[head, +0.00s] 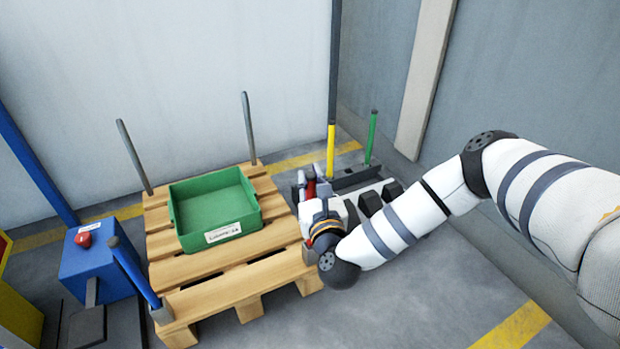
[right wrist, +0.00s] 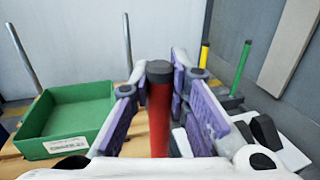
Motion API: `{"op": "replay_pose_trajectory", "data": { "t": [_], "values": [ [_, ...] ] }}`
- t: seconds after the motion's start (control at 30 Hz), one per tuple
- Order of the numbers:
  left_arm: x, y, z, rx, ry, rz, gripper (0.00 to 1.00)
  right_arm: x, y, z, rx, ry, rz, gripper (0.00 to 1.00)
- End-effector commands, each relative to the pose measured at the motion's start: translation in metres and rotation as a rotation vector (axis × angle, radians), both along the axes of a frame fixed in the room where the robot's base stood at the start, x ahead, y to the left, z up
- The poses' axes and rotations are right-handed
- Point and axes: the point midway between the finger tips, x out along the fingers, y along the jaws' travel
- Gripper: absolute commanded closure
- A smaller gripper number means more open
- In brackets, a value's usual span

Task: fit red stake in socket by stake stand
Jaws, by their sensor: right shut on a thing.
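My right gripper (head: 314,186) is low beside the right edge of the wooden pallet (head: 225,262), next to the dark stake stand (head: 356,180). It is shut on the red stake (head: 311,189). In the right wrist view the red stake (right wrist: 159,118), with its dark cap, stands roughly upright between the purple-padded fingers of the gripper (right wrist: 160,95). The stake's lower end is hidden, so I cannot tell what it rests in. A yellow stake (head: 331,150) and a green stake (head: 372,138) stand upright at the stand. I cannot make out the empty socket. My left gripper is out of view.
A green bin (head: 215,208) sits on the pallet. Grey stakes (head: 134,157) (head: 250,130) rise at its back corners and a blue stake (head: 134,272) leans at the front left. A blue box with a red button (head: 85,240) is at left. Walls close off the back and right.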

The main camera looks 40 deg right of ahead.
Motion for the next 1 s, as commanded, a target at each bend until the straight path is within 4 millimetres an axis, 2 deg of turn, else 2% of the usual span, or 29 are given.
{"op": "replay_pose_trajectory", "data": {
  "t": [0.27,0.3,0.4,0.67,0.77,1.0],
  "values": [
    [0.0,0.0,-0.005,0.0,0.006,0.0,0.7,0.0,0.0,-0.007,0.0,-0.001,0.0,1.0],
    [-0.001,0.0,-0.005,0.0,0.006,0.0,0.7,0.0,0.0,-0.008,0.0,-0.001,0.0,0.82],
    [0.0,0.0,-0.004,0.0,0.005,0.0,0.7,0.0,0.0,-0.007,0.0,-0.001,0.0,0.6],
    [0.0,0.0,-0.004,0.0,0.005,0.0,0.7,0.0,0.0,-0.007,0.0,0.001,0.0,0.6],
    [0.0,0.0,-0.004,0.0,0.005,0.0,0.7,-0.007,0.004,-0.008,0.001,0.003,0.002,0.6],
    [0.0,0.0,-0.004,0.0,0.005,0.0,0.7,-0.062,0.034,-0.009,0.003,0.004,0.004,0.6]
  ]
}}
